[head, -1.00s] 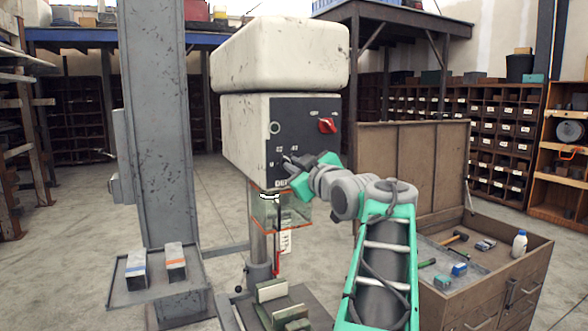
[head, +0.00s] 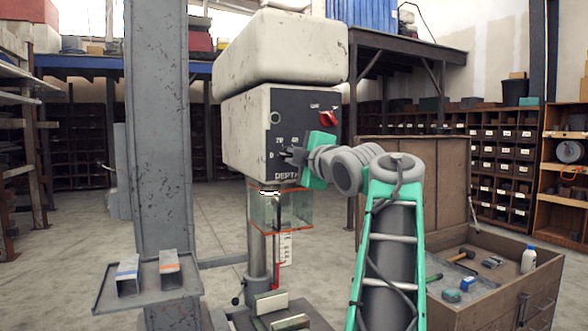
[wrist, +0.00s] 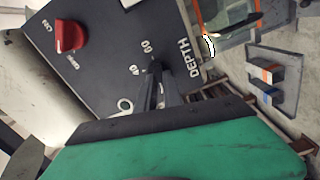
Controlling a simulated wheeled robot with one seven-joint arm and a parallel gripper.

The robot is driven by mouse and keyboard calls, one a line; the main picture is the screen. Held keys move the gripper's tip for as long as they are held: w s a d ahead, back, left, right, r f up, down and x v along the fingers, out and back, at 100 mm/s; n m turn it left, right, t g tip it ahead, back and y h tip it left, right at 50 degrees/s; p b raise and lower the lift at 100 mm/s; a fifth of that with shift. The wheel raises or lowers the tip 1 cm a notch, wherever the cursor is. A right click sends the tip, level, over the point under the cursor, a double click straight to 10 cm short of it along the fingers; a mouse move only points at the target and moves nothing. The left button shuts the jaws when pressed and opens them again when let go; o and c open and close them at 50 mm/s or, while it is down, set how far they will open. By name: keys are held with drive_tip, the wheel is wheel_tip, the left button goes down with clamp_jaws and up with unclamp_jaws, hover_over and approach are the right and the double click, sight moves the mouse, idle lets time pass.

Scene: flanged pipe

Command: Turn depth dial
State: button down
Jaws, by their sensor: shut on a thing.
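The white machine head (head: 238,130) carries a dark control panel (head: 290,105) with the word DEPTH and scale numbers. My gripper (head: 286,153) is at the lower part of this panel, just above the word DEPTH. In the wrist view my gripper (wrist: 155,88) reaches to the panel beside the numbers, with its dark fingers close together. It is shut on the depth dial, which is mostly hidden by the fingers and the green hand.
A red switch (head: 328,118) sits higher on the panel, with a round ring (head: 275,118) to its left. A clear guard (head: 282,212) hangs below the head. A wooden tool cabinet (head: 500,300) stands at the right. A grey column and shelf (head: 150,285) are at the left.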

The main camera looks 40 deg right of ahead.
drive_tip(key=shift+f+n+b, duration=0.1)
drive_tip(key=shift+n+b, duration=0.6)
drive_tip(key=shift+n, duration=0.5)
drive_tip(key=c, duration=1.5)
unclamp_jaws()
drive_tip(key=b+v, duration=0.1)
drive_tip(key=v, duration=0.6)
drive_tip(key=shift+s+a, duration=0.15)
drive_tip(key=shift+s, duration=0.25)
